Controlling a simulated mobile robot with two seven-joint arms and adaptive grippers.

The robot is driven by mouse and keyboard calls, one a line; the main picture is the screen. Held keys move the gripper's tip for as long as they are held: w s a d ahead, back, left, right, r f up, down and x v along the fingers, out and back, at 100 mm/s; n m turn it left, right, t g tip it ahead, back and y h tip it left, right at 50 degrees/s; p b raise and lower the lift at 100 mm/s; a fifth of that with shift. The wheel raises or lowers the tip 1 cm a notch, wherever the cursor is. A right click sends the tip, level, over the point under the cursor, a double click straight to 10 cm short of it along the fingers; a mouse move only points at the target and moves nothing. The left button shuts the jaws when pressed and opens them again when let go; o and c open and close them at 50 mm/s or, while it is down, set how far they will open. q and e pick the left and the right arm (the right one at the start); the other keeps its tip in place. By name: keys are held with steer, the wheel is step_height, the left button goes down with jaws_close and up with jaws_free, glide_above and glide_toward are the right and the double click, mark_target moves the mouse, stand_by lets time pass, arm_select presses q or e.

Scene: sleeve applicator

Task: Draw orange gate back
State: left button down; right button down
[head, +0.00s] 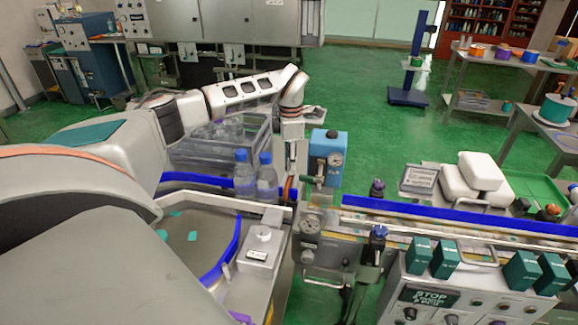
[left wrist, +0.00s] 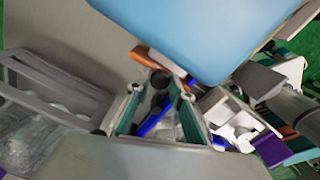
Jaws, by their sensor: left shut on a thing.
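The orange gate (head: 288,188) shows as a small upright orange piece at the mouth of the conveyor, just right of two blue-capped bottles (head: 266,180). My left gripper (head: 291,172) reaches down over it from above, and the arm and fingers hide part of it. In the left wrist view the orange gate (left wrist: 151,57) shows just beyond the fingertips (left wrist: 160,80). The teal-padded fingers are close together at their tips and shut on the gate; the exact contact is hard to see. My right gripper is not in view.
A blue box with a gauge (head: 328,155) stands close to the right of the gate. A clear crate of bottles (head: 220,145) lies behind, under my left arm. A round table (head: 200,250) with blue guides is in front. A control panel (head: 450,298) is at lower right.

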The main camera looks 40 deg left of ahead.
arm_select(q)
steer(key=c, duration=1.8)
jaws_free()
steer(key=shift+o, duration=0.2)
step_height(320, 180, up, 12)
steer(key=shift+f, duration=0.1)
